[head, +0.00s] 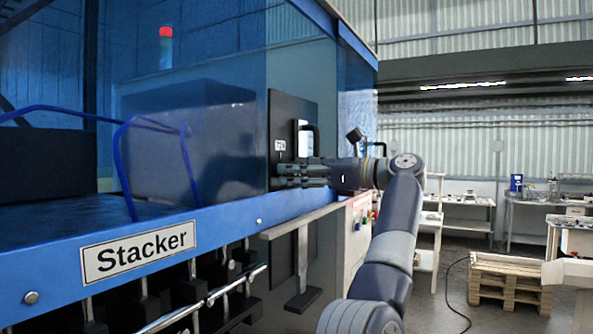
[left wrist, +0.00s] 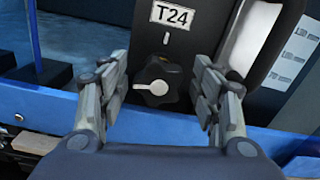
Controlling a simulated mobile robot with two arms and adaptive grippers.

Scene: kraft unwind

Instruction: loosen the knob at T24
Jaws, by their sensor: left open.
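The knob (left wrist: 164,73) is black and lobed, with a white pointer that points left in the left wrist view. It sits on a dark panel (left wrist: 200,40) below the white T24 label (left wrist: 173,15). My left gripper (left wrist: 165,95) is open, with one finger on each side of the knob and a visible gap to it on both sides. In the head view my left gripper (head: 285,173) is at the dark panel (head: 290,110) and hides the knob. My right gripper is not in view.
The blue machine with the Stacker sign (head: 139,251) fills the left. A black handle (head: 314,136) stands out from the panel just above my gripper. A ledge (head: 300,222) juts out below it. Wooden pallets (head: 508,280) and workbenches are at the far right.

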